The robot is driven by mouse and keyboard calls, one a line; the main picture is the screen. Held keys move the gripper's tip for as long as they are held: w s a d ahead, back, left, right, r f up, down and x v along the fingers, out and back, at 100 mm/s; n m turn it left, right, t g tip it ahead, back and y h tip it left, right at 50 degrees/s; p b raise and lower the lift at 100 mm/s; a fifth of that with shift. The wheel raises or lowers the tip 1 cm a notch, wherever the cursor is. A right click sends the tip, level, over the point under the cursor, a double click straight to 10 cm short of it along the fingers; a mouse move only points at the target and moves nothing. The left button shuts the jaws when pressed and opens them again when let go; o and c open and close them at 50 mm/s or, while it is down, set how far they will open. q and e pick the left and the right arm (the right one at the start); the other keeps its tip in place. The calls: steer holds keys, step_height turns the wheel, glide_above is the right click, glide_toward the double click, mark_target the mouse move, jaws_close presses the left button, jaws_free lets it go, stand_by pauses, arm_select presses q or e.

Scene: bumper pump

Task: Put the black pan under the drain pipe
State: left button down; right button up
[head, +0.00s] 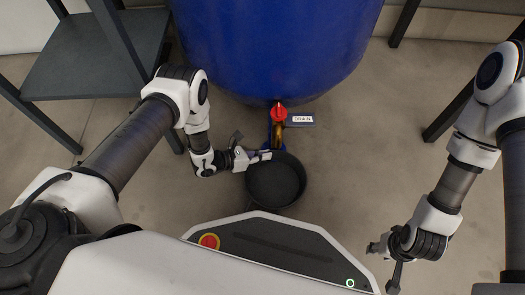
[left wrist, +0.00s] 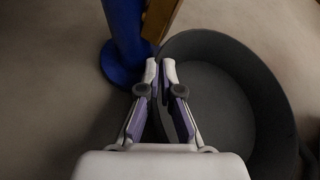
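The black pan (head: 276,190) is a round, open, empty dish on or close to the floor, in front of the blue tank. The drain pipe (head: 278,132) is a brass outlet with a red valve handle (head: 279,113), just beyond the pan's far rim in the head view. In the left wrist view the pan (left wrist: 225,105) lies at right and the brass pipe (left wrist: 160,18) hangs near its upper-left rim. My left gripper (head: 266,155) is closed on the pan's rim, with the wall between its fingers (left wrist: 160,72). My right gripper (head: 384,266) is empty, its fingers apart.
The large blue tank (head: 270,45) fills the top middle. A "DRAIN" sign (head: 300,119) sits right of the valve. A blue post with a round foot (left wrist: 122,68) stands left of the pan. A dark shelf (head: 85,60) stands at left. Floor right of the pan is clear.

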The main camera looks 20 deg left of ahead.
arm_select(q)
steer(key=shift+f, duration=0.2)
steer(key=c, duration=1.3)
jaws_free()
steer(key=shift+r, duration=0.15)
steer(key=shift+s+a+r, duration=0.1)
steer(key=shift+a+r, duration=0.05)
steer(key=shift+r, duration=0.1)
steer(key=p+v, duration=0.5)
steer(key=v, duration=0.6)
steer(key=shift+p, duration=0.3)
steer(key=shift+s+a, duration=0.15)
steer(key=shift+a, duration=0.1)
